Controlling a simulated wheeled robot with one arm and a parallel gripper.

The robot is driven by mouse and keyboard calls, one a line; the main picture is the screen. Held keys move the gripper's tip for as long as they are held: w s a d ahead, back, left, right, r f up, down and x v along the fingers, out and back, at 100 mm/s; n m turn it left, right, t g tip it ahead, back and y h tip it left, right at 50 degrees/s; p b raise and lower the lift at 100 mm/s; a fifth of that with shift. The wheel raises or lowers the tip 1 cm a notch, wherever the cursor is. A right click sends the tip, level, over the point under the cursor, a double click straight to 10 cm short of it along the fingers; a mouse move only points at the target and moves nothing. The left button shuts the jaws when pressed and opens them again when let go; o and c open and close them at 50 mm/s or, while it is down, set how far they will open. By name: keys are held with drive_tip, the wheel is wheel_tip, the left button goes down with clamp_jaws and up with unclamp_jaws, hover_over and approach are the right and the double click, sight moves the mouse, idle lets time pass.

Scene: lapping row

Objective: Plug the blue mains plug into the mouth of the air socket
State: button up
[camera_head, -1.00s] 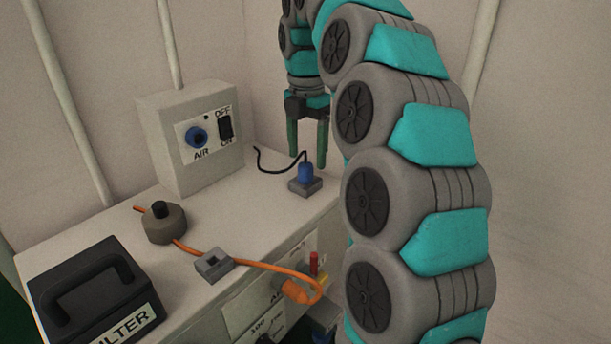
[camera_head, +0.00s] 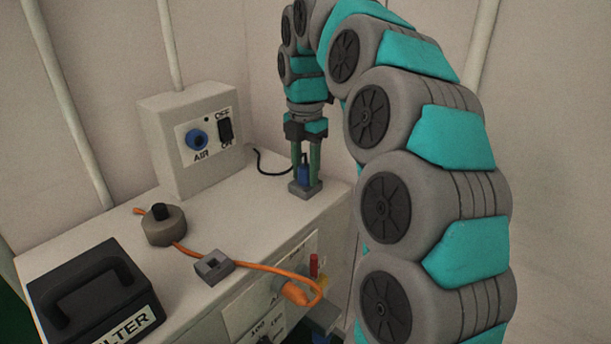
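The blue mains plug (camera_head: 304,174) stands upright on a small grey block (camera_head: 305,190) near the right end of the bench top. A black cord runs from it to the left. My gripper (camera_head: 305,172) points down over the plug, with one finger on each side of it. The fingers look apart; whether they touch the plug cannot be told. The air socket (camera_head: 198,138) is a round blue fitting with a dark mouth, on the front of the grey box marked AIR, to the left of my gripper.
An OFF/ON switch (camera_head: 225,129) sits right of the socket. A black FILTER case (camera_head: 97,295), a round grey weight (camera_head: 163,226) and a grey square block (camera_head: 214,266) stand on the bench at front left. An orange cable (camera_head: 254,266) crosses the front edge.

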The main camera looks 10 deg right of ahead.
clamp_jaws()
drive_tip(key=shift+r, duration=0.1)
